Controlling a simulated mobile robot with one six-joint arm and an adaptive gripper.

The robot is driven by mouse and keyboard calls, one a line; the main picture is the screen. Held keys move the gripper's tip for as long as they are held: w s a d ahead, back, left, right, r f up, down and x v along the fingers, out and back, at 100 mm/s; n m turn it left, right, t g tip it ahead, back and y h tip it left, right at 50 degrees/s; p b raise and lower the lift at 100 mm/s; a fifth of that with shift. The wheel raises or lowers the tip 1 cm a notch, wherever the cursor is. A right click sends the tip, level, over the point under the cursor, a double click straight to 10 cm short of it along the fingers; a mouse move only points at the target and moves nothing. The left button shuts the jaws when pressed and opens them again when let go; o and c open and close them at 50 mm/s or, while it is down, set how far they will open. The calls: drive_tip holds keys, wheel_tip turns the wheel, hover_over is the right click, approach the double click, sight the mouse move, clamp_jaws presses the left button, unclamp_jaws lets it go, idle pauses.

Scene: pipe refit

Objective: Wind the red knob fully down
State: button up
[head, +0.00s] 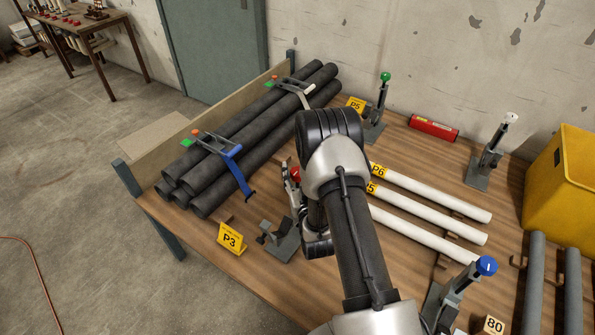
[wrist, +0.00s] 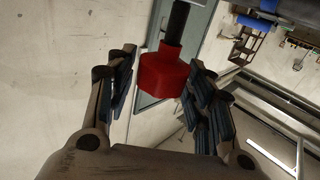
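The red knob (wrist: 163,75) is between the two fingers of my gripper (wrist: 160,88) in the wrist view, on a dark stem. The fingers stand apart on either side of it; a narrow gap shows at its left, and contact on the right cannot be told. In the head view a small part of the red knob (head: 295,173) shows beside my arm, above the grey clamp base (head: 280,240) by the yellow P3 sign (head: 231,239). My arm hides most of the gripper and of the clamp's upper part there.
Dark pipes (head: 250,135) lie stacked at left under a blue-handled clamp (head: 235,170). White pipes (head: 430,190) lie at right. Clamps with green (head: 385,77), white (head: 511,117) and blue (head: 487,265) knobs stand around the bench. A yellow bin (head: 560,185) is at far right.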

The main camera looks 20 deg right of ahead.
drive_tip(key=c, duration=0.7)
drive_tip(key=shift+d+n+y, duration=0.1)
drive_tip(key=shift+n+y, duration=0.3)
drive_tip(key=shift+y, duration=0.2)
drive_tip(key=n+y, duration=0.2)
drive_tip(key=y, duration=0.1)
drive_tip(key=shift+d, duration=0.1)
drive_tip(key=n+y, duration=0.1)
drive_tip(key=y, duration=0.1)
drive_tip(key=n+y, duration=0.2)
drive_tip(key=y, duration=0.1)
drive_tip(key=shift+w+r+n+g+y, duration=0.1)
drive_tip(key=shift+n+g+y, duration=0.2)
drive_tip(key=shift+g, duration=0.1)
drive_tip(key=n+g+y, duration=0.3)
drive_tip(key=y, duration=0.1)
drive_tip(key=n+g+y, duration=0.3)
drive_tip(key=y, duration=0.1)
drive_tip(key=n+g+y, duration=0.2)
drive_tip(key=n+g, duration=0.1)
drive_tip(key=g, duration=0.1)
drive_tip(key=shift+n+g+y, duration=0.5)
drive_tip(key=shift+n+g, duration=0.3)
drive_tip(key=shift+g, duration=0.1)
drive_tip(key=shift+w+n+g, duration=0.1)
drive_tip(key=shift+n+g, duration=0.2)
drive_tip(key=shift+g, duration=0.2)
